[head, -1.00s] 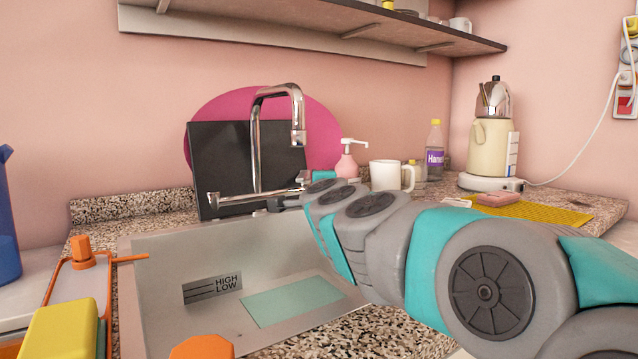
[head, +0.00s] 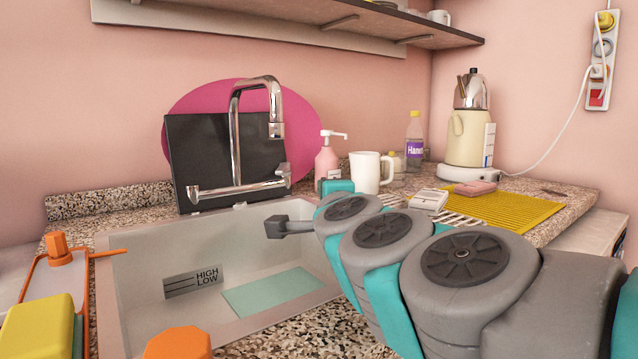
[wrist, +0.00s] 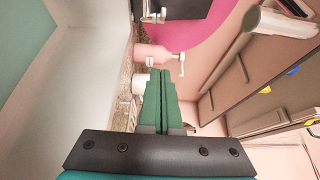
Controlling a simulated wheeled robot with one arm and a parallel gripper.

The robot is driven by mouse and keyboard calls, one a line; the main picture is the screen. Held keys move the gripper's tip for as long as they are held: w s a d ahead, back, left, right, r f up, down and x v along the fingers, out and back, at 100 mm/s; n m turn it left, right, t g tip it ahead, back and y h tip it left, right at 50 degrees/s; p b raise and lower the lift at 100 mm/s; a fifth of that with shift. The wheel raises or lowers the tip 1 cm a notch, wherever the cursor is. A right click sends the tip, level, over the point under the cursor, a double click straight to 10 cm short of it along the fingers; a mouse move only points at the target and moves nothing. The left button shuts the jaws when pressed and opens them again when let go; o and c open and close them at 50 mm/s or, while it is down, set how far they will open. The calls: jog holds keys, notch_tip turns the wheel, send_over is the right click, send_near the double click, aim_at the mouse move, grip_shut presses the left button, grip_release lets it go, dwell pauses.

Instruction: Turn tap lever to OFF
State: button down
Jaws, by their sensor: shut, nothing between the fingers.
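The chrome tap (head: 235,140) stands behind the sink, with a swan-neck spout and a horizontal bar body (head: 238,189) with an upright end on each side. I cannot make out which end piece is the lever or how it is set. In the wrist view, chrome tap parts (wrist: 153,16) show at the top edge, clear of my fingers. My gripper (wrist: 160,72) has green fingers closed together with nothing between them. It is right of the tap, near the pink soap dispenser (wrist: 152,56). In the head view my arm hides most of the fingers.
The sink basin (head: 140,285) lies in front of the tap. A black board (head: 205,150) and magenta disc (head: 300,130) stand behind it. The soap dispenser (head: 327,162), white mug (head: 366,172), and bottle (head: 413,150) stand at right. An orange-framed caddy (head: 40,270) is at left.

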jog(key=s+d, duration=0.1)
jog(key=s, duration=0.5)
jog(key=shift+s+d+p, duration=0.15)
jog(key=shift+s+p, duration=0.1)
jog(key=shift+p, duration=0.2)
